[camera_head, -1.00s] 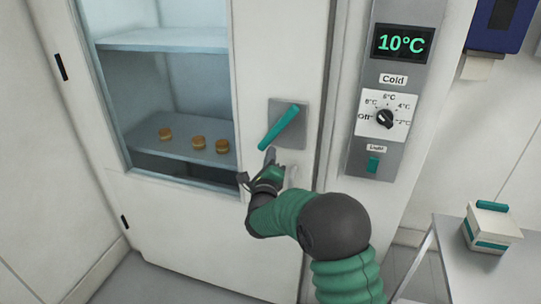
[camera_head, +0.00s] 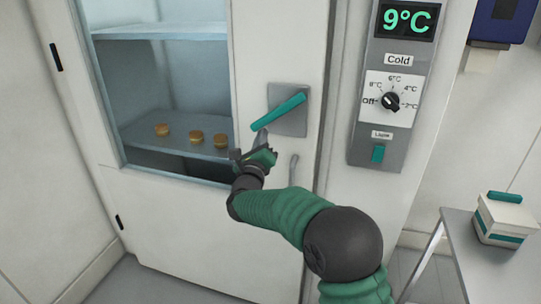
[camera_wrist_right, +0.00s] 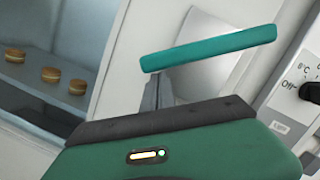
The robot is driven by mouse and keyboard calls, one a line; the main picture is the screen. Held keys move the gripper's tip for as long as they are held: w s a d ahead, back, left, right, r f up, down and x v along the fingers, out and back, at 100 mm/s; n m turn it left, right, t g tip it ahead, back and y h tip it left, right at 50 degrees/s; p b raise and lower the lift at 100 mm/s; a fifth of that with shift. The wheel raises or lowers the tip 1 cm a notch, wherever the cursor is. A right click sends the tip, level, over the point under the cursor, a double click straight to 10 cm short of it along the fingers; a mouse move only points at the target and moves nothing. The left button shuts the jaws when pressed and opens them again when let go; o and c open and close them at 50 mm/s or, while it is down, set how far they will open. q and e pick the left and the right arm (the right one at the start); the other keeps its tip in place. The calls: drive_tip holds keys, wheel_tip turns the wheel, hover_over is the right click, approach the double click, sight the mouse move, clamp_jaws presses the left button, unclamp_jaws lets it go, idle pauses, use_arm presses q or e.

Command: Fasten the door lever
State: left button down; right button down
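The teal door lever (camera_head: 280,111) sits on a grey plate (camera_head: 298,124) on the white door. It slants from upper right to lower left. In the right wrist view the lever (camera_wrist_right: 210,48) slopes gently, its left end lower. My right gripper (camera_head: 262,138) is just under the lever's lower left end, with a grey finger against or very near it. That finger (camera_wrist_right: 150,94) shows below the lever's left end in the wrist view. The gripper is not closed around the lever; whether its fingers are apart is unclear. My left gripper is out of view.
Several small round filled pastries (camera_head: 195,136) sit on a shelf behind the door's window. A control panel (camera_head: 368,150) with a dial (camera_head: 391,101) and a 9°C display (camera_head: 407,20) is right of the door. A table (camera_head: 480,262) with a white box (camera_head: 505,218) stands at right.

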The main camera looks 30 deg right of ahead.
drive_tip(key=m+b, duration=0.2)
drive_tip(key=w+a+r+m+h+b, duration=0.1)
drive_tip(key=b, duration=0.1)
drive_tip(key=w+m+b, duration=0.1)
drive_tip(key=m+b, duration=0.1)
drive_tip(key=shift+a+r+m+g+h+b, duration=0.3)
drive_tip(key=shift+a+r+g+h+b, duration=0.05)
drive_tip(key=shift+a+g+h+b, duration=0.05)
drive_tip(key=shift+w+a+r+m+b, duration=0.25)
drive_tip(key=shift+r+m+b, duration=0.25)
drive_tip(key=shift+r+m, duration=0.15)
drive_tip(key=shift+w+a+r+m+b, duration=0.1)
drive_tip(key=shift+w+r+m+b, duration=0.1)
drive_tip(key=shift+r+m+b, duration=0.4)
drive_tip(key=shift+r, duration=0.2)
drive_tip(key=b, duration=0.5)
approach(254, 129)
drive_tip(key=a+f, duration=0.2)
drive_tip(key=shift+w+d+r, duration=0.1)
drive_tip(key=shift+w+r, duration=0.1)
drive_tip(key=shift+w, duration=0.25)
